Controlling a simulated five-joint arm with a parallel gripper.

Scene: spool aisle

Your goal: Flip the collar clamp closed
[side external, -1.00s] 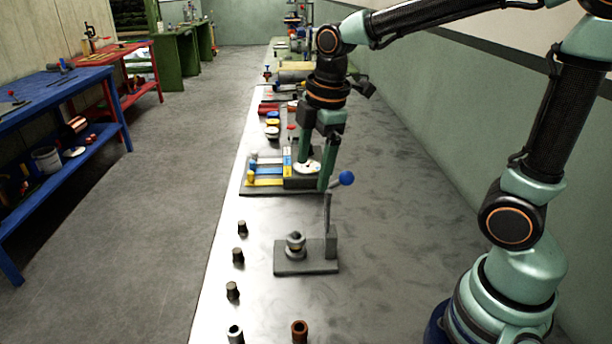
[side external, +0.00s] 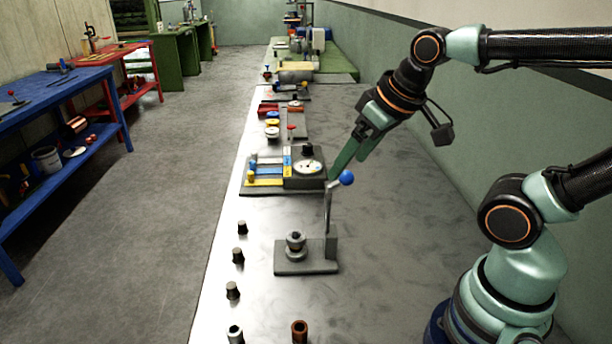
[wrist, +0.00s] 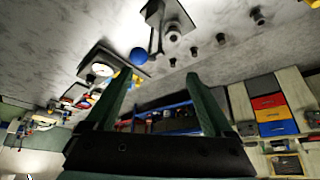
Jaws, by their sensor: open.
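The collar clamp has a grey base plate (side external: 292,267) with a round grey collar (side external: 295,245) on it and an upright post (side external: 330,243) at its right end. Its lever (side external: 328,208) stands nearly upright with a blue ball knob (side external: 347,177) on top. My gripper (side external: 348,168) is open and tilted, its green fingertips close above and beside the knob. I cannot tell whether they touch it. In the wrist view the blue knob (wrist: 138,55) shows just beyond the open fingertips (wrist: 158,77), nearer the left finger. The collar also shows there (wrist: 173,33).
Several dark pegs (side external: 238,256) line the bench's left edge. A brown ring-topped part (side external: 299,331) stands at the front. A board with a dial (side external: 308,167) and coloured sliders sits behind the clamp. The bench right of the clamp is clear.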

